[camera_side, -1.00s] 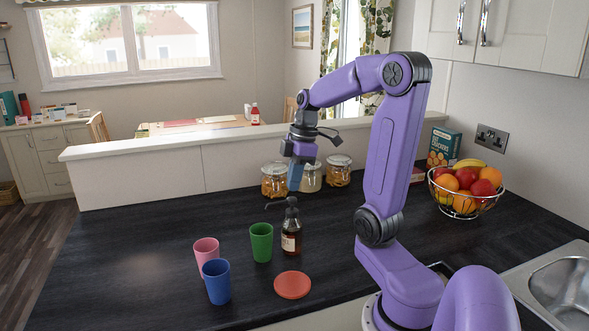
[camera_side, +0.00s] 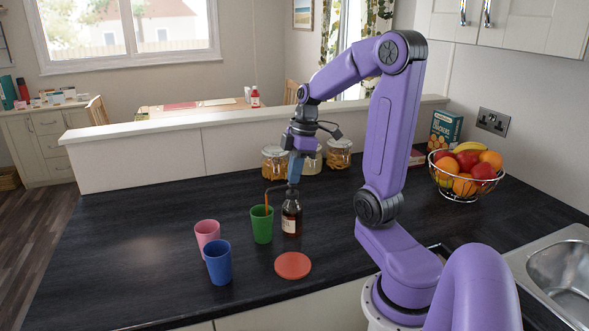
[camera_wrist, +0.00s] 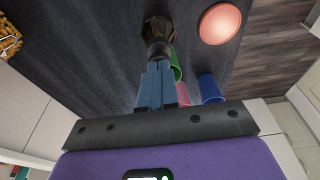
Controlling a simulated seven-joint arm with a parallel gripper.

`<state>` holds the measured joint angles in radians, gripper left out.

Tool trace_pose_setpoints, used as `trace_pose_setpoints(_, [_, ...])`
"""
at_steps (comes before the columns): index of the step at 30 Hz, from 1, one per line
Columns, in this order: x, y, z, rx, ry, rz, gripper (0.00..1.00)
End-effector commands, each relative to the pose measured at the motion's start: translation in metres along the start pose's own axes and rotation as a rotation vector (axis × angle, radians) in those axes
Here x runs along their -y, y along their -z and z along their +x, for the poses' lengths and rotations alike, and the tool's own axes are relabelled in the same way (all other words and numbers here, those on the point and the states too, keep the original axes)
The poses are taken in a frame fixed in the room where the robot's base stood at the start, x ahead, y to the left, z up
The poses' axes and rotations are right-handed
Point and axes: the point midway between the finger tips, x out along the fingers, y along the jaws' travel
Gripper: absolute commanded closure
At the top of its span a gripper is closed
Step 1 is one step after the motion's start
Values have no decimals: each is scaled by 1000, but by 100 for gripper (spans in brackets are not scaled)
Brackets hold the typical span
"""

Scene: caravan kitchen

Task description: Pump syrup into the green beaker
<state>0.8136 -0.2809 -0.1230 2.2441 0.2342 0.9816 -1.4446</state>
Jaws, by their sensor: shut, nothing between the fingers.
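The syrup bottle (camera_side: 291,216) is dark brown with a label and a black pump, and stands upright on the dark counter. My gripper (camera_side: 294,183) is shut and sits on top of the pump head, which looks pressed down. In the wrist view, my blue fingertips (camera_wrist: 157,70) meet the bottle's dark top (camera_wrist: 157,40). The green beaker (camera_side: 262,229) stands upright just left of the bottle, under the spout. An orange-brown stream of syrup (camera_side: 267,200) shows at the beaker's mouth. The beaker is partly hidden behind the bottle in the wrist view (camera_wrist: 176,68). Its inside is hidden.
A pink cup (camera_side: 206,233) and a blue cup (camera_side: 218,262) stand left of the beaker. A flat coral disc (camera_side: 293,265) lies in front of the bottle. Glass jars (camera_side: 275,163) stand behind, and a fruit bowl (camera_side: 470,188) is at right. The counter's left side is clear.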

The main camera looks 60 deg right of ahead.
Motion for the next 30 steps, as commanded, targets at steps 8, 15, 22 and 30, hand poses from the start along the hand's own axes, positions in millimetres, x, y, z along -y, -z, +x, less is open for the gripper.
trace_pose_setpoints(8, [1, -1, 6, 1, 3, -1, 100])
trace_pose_setpoints(15, [0, -4, 1, 1, 1, 0, 100])
trace_pose_setpoints(22, [0, -11, -17, 2, 1, 1, 100])
trace_pose_setpoints(30, [0, -15, -28, 2, 1, 0, 100])
